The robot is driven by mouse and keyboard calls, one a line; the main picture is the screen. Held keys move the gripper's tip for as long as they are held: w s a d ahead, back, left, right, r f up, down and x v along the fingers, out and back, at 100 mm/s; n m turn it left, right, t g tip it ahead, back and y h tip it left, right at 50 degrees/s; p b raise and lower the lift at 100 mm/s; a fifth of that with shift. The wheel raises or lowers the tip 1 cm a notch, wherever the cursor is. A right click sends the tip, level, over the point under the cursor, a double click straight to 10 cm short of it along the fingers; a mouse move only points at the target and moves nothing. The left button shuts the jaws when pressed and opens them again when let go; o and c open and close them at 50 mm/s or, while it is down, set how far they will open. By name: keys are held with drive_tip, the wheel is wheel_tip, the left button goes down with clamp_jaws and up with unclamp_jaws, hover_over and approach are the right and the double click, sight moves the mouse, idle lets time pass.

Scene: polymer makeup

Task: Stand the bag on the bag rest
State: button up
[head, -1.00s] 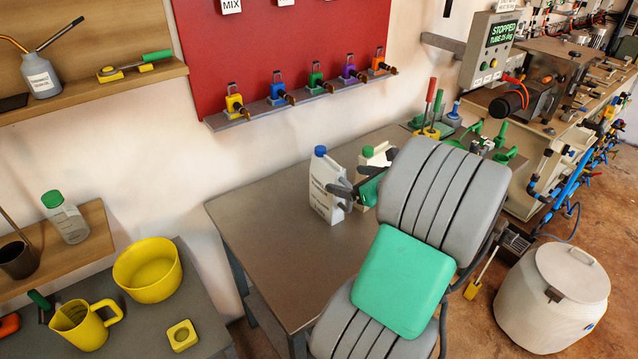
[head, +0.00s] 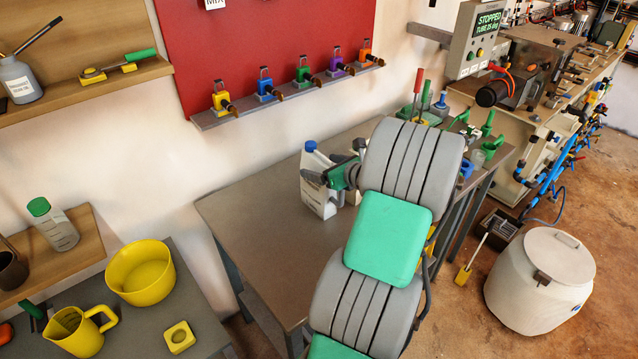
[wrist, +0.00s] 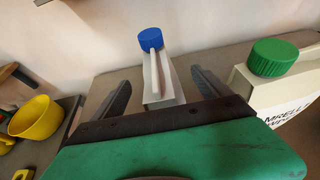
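I cannot pick out a bag or a bag rest for certain in either view. My gripper (head: 333,163) is over the back of the grey bench, at the white jug with the blue cap (head: 318,196). In the wrist view my gripper (wrist: 160,88) is open, with its two dark fingers spread. The blue-capped jug (wrist: 160,78) shows between and beyond them; I cannot tell whether they touch it. A cream jug with a green cap (wrist: 275,85) stands to the right of the fingers; in the head view my arm mostly hides it.
The grey bench (head: 255,225) is bare at its front left. A yellow bowl (head: 140,272) and yellow jug (head: 76,331) stand on the left bench. Green-handled tools (head: 488,124) crowd the bench's far right. A white lidded drum (head: 540,285) stands on the floor.

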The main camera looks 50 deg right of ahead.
clamp_jaws()
drive_tip(key=shift+r, duration=0.15)
idle(0.8)
